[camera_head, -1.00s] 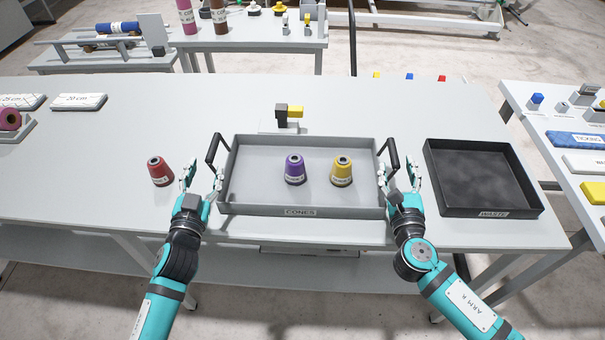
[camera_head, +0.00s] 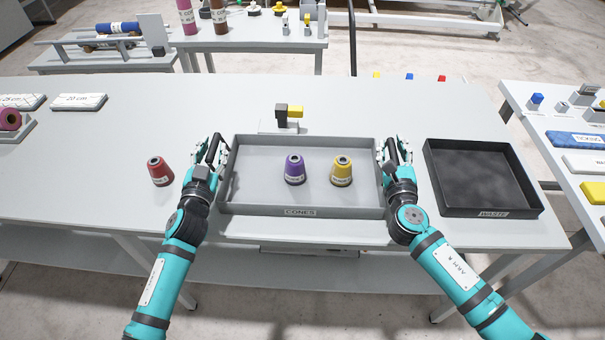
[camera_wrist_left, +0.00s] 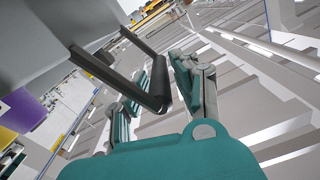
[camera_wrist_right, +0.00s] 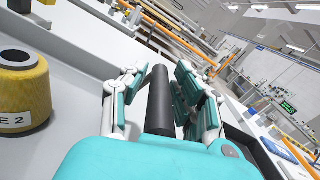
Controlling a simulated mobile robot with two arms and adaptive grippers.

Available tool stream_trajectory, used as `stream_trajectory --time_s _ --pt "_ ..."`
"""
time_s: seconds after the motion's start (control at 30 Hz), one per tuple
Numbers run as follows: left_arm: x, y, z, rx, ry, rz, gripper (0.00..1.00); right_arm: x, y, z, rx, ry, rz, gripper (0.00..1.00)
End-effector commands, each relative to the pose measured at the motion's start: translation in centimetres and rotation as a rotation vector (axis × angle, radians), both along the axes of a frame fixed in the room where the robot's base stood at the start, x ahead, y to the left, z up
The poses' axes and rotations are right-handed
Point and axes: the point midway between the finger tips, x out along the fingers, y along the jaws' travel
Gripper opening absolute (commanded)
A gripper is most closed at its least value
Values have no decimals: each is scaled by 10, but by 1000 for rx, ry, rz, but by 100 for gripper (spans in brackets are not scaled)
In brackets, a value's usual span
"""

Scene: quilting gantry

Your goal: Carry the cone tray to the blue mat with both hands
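The grey cone tray (camera_head: 250,209), labelled CONES, sits flat on the table with a purple cone (camera_head: 294,170) and a yellow cone (camera_head: 341,171) upright inside. My left gripper (camera_head: 209,151) is at its left handle; in the left wrist view the open fingers (camera_wrist_left: 160,98) stand on either side of the dark handle (camera_wrist_left: 115,78). My right gripper (camera_head: 396,152) is at the right handle; in the right wrist view its open fingers (camera_wrist_right: 160,98) straddle the black handle bar (camera_wrist_right: 159,105). I cannot make out a blue mat.
A red cone (camera_head: 159,172) stands on the table left of the tray, close to my left gripper. A black waste tray (camera_head: 487,213) lies to the right. A small grey and yellow device (camera_head: 283,113) stands behind the cone tray. The table's back is mostly clear.

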Motion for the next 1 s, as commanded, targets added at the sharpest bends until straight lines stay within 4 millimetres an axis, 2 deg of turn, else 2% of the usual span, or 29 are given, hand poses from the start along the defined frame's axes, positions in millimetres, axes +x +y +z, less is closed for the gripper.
stream_trajectory --time_s 0.03,0.2,0.63,0.87,1.0 --pt "0 0 0 0 0 0 21 0 0 0 0 0 0 21" --pt "0 0 0 0 0 0 0 0 0 0 0 0 0 0" --pt "0 0 0 0 0 0 0 0 0 0 0 0 -1 0" --pt "0 0 7 0 -3 0 0 0 0 7 0 -3 -1 0" --pt "0 0 19 0 -4 0 0 0 0 19 0 -3 -1 0"
